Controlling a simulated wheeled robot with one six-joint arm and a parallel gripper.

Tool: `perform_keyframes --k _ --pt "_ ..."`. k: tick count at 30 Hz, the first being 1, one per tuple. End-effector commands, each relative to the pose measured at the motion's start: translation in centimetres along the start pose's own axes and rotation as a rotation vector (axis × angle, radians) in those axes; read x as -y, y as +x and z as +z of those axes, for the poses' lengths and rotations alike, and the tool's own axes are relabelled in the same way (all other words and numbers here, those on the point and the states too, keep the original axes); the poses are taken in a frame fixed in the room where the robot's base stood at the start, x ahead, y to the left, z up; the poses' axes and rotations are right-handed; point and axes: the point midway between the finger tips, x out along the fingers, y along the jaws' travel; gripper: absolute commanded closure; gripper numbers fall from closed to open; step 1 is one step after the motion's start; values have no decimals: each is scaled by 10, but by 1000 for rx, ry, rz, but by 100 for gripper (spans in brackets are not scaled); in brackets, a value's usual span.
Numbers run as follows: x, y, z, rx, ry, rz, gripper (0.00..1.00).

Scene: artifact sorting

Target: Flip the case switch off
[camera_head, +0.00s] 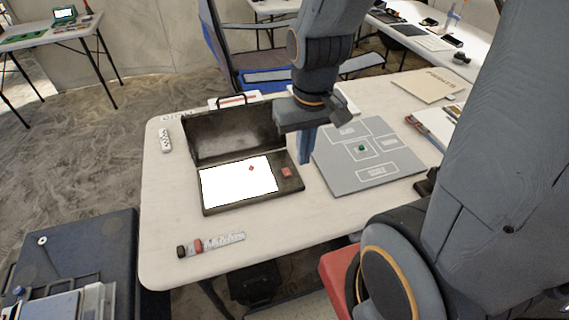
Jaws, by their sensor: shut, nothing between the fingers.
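The open case (245,158) sits on the white table, its dark lid (235,132) raised at the back. Its base holds a bright white lit panel (225,187) with a small red object (251,168) on it. A red switch (286,172) is on the dark strip right of the panel; its position is too small to tell. My gripper (305,158) points down, shut and empty. In the picture it is just right of the case, above the switch and near the grey board's left edge. Its height over the table is hard to tell.
A grey board (400,163) with outlined areas and a small green object (362,148) lies right of the case. A clear tube (222,240) with dark and red ends lies in front. A blue chair (225,60) stands behind.

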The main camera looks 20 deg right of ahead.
Motion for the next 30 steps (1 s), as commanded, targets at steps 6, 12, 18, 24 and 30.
perform_keyframes --k 6,12,18,24,30 --pt "-1 2 -15 25 157 2 100" --pt "1 9 -50 87 551 24 100" --pt "3 17 -86 147 987 79 100" --pt "5 25 -113 182 1346 146 100" --pt "5 29 -126 194 1532 189 100"
